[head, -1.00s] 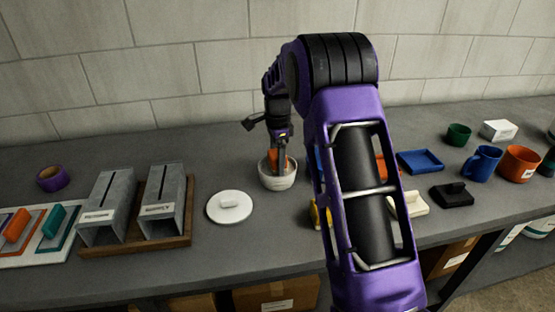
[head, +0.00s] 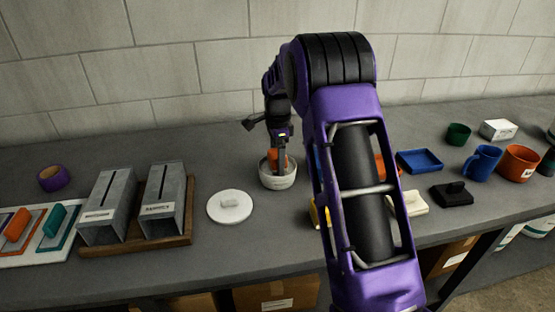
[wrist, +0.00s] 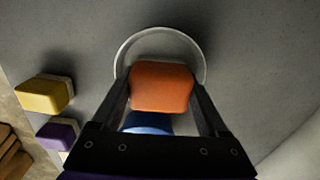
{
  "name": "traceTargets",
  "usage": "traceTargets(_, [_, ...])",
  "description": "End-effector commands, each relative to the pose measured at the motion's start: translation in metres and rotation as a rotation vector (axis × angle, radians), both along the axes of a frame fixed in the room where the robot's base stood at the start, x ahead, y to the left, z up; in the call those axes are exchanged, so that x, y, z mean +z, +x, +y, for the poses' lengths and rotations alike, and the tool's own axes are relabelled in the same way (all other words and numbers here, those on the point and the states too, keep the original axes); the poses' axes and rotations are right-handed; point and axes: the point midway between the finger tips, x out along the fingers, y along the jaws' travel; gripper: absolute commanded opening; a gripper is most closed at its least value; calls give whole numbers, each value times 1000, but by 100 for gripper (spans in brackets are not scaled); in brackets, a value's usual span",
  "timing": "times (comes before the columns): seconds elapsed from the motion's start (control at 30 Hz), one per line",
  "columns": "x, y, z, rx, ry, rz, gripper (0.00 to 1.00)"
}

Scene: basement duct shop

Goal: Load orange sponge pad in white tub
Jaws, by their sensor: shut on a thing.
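The orange sponge pad (wrist: 161,86) is held between the two fingers of my gripper (wrist: 163,100) in the wrist view. In the head view the orange pad (head: 274,156) shows between the fingertips of my gripper (head: 278,160), at the mouth of the white tub (head: 278,182). In the wrist view the tub's round rim (wrist: 160,30) shows around and beyond the pad. The pad hides much of the tub's inside, so I cannot tell whether it touches the bottom.
A white round lid (head: 229,206) lies left of the tub. Two grey metal holders (head: 160,203) stand further left on a wooden base. My arm hides part of the bench to the right, where a blue tray (head: 420,161) and a black block (head: 452,196) lie.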

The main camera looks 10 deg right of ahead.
Motion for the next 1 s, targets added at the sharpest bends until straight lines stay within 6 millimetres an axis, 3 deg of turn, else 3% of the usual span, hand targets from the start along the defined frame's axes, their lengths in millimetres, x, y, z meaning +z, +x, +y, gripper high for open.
traceTargets(0.27, [-1,-1,0,0,0,4,32])
traceTargets(1.0, [56,0,0,0,0,-1,32])
